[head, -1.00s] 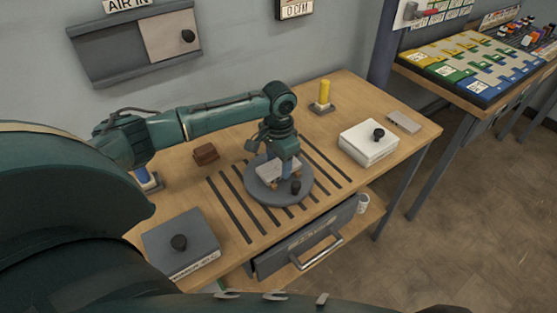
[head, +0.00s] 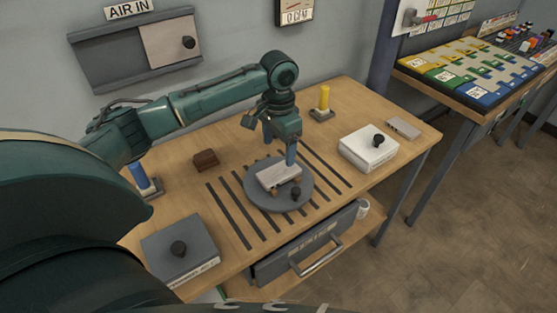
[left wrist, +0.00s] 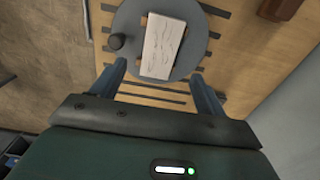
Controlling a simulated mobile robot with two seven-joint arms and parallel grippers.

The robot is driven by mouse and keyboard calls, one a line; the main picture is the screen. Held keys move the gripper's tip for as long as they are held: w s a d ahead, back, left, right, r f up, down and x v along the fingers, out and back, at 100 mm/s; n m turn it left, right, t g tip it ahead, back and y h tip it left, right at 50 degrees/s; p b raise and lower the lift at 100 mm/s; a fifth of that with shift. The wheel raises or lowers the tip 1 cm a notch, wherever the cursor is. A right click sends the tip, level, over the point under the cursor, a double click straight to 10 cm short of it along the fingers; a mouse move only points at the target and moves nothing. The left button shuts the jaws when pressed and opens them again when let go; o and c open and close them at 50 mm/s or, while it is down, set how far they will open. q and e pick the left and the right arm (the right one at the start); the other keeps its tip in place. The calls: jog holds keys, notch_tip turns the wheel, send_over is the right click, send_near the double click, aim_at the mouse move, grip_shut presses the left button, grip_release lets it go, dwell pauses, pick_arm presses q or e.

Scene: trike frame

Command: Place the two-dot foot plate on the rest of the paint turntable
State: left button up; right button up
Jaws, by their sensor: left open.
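A pale flat plate (head: 279,176) lies on the small brown rest (head: 299,180) of the round grey paint turntable (head: 262,198). In the left wrist view the plate (left wrist: 163,46) shows faint wavy marks on its face; I cannot make out two dots. My right gripper is not in view.
A white box with a black knob (head: 369,148) and a small grey plate (head: 404,128) are at the right of the bench. A yellow cylinder (head: 324,98), a brown block (head: 206,160), a blue cylinder (head: 139,176) and a grey box (head: 182,258) stand around. A drawer (head: 308,247) is below.

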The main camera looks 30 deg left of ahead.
pick_arm(q)
jog(key=shift+r, duration=2.2)
